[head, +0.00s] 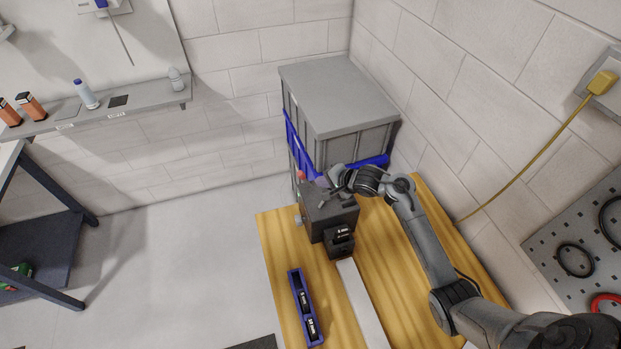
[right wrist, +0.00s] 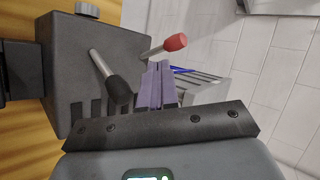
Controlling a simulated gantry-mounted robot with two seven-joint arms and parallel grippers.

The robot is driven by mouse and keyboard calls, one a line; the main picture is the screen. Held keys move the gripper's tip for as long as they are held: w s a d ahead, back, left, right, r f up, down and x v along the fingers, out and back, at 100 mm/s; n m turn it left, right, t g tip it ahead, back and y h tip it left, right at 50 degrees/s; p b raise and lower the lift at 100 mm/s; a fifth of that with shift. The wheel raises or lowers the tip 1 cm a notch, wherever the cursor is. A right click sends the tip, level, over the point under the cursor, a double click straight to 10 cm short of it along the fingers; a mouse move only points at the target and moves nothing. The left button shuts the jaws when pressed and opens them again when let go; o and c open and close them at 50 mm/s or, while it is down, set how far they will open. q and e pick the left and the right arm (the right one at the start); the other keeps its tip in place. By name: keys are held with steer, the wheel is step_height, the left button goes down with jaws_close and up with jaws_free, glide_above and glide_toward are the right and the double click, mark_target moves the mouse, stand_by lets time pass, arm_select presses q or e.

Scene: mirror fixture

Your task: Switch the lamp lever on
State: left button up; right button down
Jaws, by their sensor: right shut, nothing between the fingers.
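A dark grey box (head: 330,215) stands on the wooden bench top; it shows sideways in the right wrist view (right wrist: 75,70). Two metal levers rise from it: one with a black knob (right wrist: 118,89), one with a red knob (right wrist: 175,42). The red knob shows in the head view too (head: 300,175). No label shows which is the lamp lever. My right gripper (right wrist: 158,75), with purple fingers, is shut and empty. In the right wrist view its fingertips lie between the two knobs, near the red-knobbed lever; contact is unclear. In the head view the gripper (head: 323,183) is above the box.
A grey crate with a blue band (head: 345,95) stands close behind the box. A blue tray (head: 293,290) with black pieces and a pale strip (head: 360,300) lie on the wooden bench (head: 272,245). The wall rises at right, with a yellow cable (head: 530,168).

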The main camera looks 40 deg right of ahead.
mark_target(304, 177)
steer(key=w, duration=0.1)
steer(key=w+f, duration=0.1)
steer(key=w, duration=0.1)
steer(key=w+f, duration=0.1)
steer(key=shift+w+a, duration=0.35)
steer(key=shift+a, duration=0.05)
steer(key=shift+w+f, duration=0.1)
steer(key=shift+w, duration=0.15)
